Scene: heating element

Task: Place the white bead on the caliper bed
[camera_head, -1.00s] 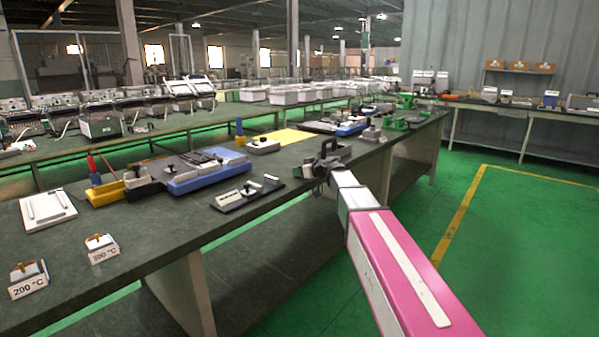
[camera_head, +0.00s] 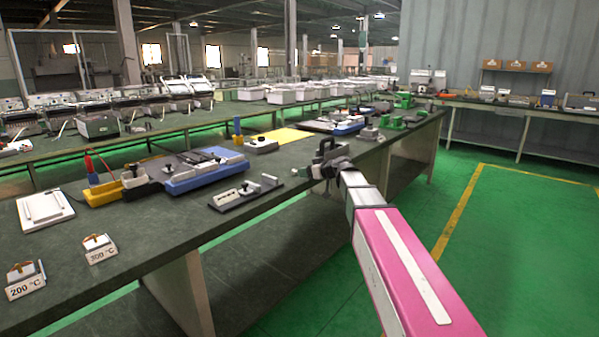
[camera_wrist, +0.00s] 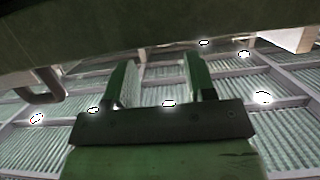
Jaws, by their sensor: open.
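A black caliper bed (camera_head: 228,200) with pale blocks and a dark knob lies near the table's front edge in the head view. My gripper (camera_head: 318,166) is to its right, over the front edge of the table and apart from it. In the wrist view its two green fingers (camera_wrist: 162,82) stand apart with nothing visible between them. A small pale spot (camera_head: 294,169) shows on the table just left of my gripper. It may be the white bead, but it is too small to tell.
The dark green table (camera_head: 130,220) holds a blue tray (camera_head: 205,178), a white plate (camera_head: 45,207) and two temperature-labelled blocks, one reading 200 °C (camera_head: 25,280). A yellow mat (camera_head: 283,136) and green devices (camera_head: 392,120) lie farther back. The floor to the right is clear.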

